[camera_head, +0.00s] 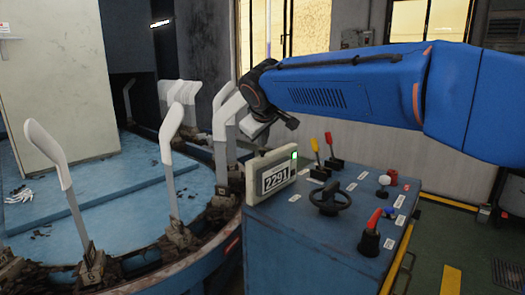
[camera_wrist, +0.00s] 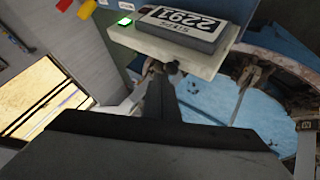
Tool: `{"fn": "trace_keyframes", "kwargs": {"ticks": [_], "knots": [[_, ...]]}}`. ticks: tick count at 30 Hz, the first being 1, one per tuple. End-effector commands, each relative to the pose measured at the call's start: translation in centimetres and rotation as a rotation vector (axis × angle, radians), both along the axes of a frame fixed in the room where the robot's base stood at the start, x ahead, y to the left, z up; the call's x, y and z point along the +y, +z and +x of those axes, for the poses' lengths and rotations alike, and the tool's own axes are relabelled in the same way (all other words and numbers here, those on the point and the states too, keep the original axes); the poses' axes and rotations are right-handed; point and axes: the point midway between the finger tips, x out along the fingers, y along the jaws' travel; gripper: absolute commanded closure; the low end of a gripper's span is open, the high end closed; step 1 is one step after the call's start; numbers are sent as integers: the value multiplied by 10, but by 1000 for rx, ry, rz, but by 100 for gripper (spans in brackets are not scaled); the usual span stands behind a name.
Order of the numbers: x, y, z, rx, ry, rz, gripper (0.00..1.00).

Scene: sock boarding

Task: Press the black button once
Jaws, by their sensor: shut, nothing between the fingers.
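I cannot make out a black button for certain in either view. The blue control cabinet (camera_head: 310,240) carries the controls on its top, including a black handwheel (camera_head: 329,199), a blue knob (camera_head: 390,212) and a red button (camera_head: 392,176). My gripper (camera_head: 290,122) is above the back left of the cabinet, above the display box (camera_head: 272,178). In the wrist view my gripper (camera_wrist: 166,70) is shut and empty, its tips appearing beside the edge of the display box (camera_wrist: 175,40). Contact cannot be told.
The display reads 2291 and has a lit green lamp (camera_head: 294,155). Yellow and red levers (camera_head: 330,150) stand behind the handwheel, and a red-handled lever (camera_head: 370,235) at the front right. White sock forms (camera_head: 60,165) stand on the round blue machine at left.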

Motion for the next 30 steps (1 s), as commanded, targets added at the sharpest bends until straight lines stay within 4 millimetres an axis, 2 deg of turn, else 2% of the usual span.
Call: {"fn": "trace_keyframes", "kwargs": {"ticks": [30], "knots": [[0, -10, 0, 1, -1, -1, 100]]}}
